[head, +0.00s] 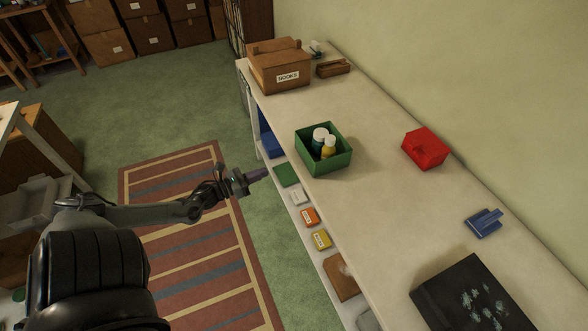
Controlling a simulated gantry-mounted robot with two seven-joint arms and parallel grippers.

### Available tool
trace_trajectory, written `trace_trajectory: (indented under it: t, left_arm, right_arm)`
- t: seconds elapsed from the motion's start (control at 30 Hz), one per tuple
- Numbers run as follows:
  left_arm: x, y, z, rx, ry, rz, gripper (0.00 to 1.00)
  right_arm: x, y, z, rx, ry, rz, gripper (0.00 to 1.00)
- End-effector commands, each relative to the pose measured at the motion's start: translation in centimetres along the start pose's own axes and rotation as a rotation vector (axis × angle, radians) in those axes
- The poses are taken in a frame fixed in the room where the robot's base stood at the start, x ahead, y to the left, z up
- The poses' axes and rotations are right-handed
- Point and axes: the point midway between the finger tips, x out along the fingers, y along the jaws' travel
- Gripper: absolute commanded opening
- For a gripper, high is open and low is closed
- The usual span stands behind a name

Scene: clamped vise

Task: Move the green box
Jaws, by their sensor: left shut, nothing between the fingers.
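The green box (341,161) is an open-topped container on the long pale table, near its left edge. My left gripper (257,174) is shut and empty. It is over the floor side of the table, left of the green box and apart from it. My right gripper is not in view.
The pale table (375,215) also holds a brown cardboard box (280,72) at the far end, a red box (425,149), a blue vise-like object (484,222) and a black case (470,300). A lower shelf holds several small boxes. The tabletop around the green box is clear.

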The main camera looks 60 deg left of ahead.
Motion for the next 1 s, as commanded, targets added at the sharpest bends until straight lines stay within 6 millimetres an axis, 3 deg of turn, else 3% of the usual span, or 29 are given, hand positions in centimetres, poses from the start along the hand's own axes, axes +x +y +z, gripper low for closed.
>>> trace_trajectory:
  t: [0.03,0.1,0.37,1.0]
  left_arm:
    - [0.0,0.9,-0.8,0.038,0.006,-0.015,0.0]
    - [0.1,1.5,-0.7,0.069,0.009,-0.028,0.0]
    - [1.8,2.1,-0.3,0.099,0.009,-0.039,0.0]
    - [11.8,1.7,-0.5,0.094,0.01,-0.036,0.0]
  right_arm:
    - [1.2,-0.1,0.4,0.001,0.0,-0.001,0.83]
    - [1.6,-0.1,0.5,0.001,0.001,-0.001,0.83]
    - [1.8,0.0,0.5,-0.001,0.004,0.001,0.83]
    - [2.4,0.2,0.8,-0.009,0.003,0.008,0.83]
